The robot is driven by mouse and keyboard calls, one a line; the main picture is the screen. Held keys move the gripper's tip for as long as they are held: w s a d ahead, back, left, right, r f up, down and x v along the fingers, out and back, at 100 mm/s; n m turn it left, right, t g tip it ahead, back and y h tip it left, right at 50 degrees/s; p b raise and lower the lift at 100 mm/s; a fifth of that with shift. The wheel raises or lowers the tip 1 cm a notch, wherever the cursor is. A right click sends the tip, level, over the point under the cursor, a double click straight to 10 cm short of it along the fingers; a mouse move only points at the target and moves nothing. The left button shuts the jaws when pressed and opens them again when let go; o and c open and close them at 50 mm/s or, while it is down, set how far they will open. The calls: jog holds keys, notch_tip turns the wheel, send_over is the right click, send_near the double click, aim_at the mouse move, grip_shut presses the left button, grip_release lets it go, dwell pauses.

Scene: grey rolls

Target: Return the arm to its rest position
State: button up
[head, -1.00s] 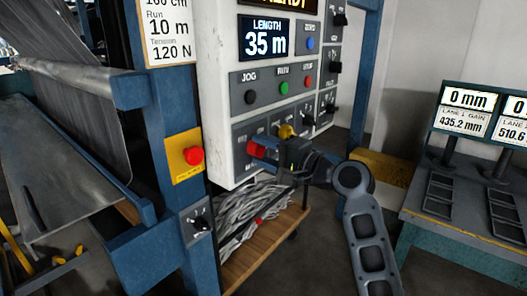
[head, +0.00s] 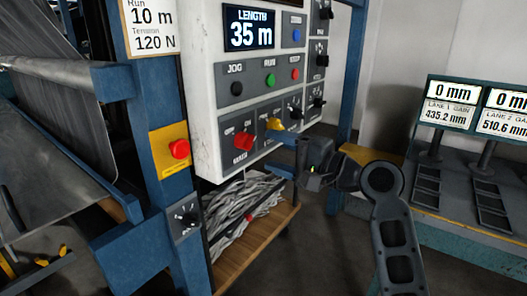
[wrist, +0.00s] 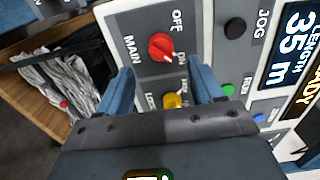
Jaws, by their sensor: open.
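My gripper (head: 268,154) is open and empty, with its blue fingers in front of the lower part of the white control panel (head: 205,125). It stands just right of and below the red MAIN knob (head: 243,142) and below the yellow knob (head: 275,124). A gap shows between the fingers and both knobs. In the wrist view, the two fingers of my gripper (wrist: 160,70) are spread wide, with the red knob (wrist: 161,47) and the yellow knob (wrist: 172,100) seen between and beyond them. My arm (head: 385,205) reaches in from the lower right.
A wooden cart (head: 255,245) with grey strips lies under the panel. A blue post (head: 170,80) carries a red emergency button (head: 179,149). A bench with two displays (head: 455,108) stands at the right. Open floor (head: 325,240) shows between cart and bench.

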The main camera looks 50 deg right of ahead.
jog(key=shift+s, duration=0.45)
jog(key=s+a+f+n+g+h, duration=0.2)
jog(key=s+a+f, duration=0.35)
jog(key=f, duration=0.25)
jog(key=s+a+f+n+g+h, duration=0.1)
jog(key=s+a+f+n, duration=0.25)
jog(key=a+f, duration=0.4)
jog(key=s+a+n+y, duration=0.1)
jog(key=s+a+n, duration=0.4)
jog(key=s, duration=0.5)
jog(key=s+a+n+y, duration=0.1)
jog(key=s+a+n, duration=0.4)
jog(key=s, duration=0.5)
jog(key=shift+s+n, duration=0.3)
jog(key=shift+n, duration=0.85)
jog(key=shift+c, duration=0.2)
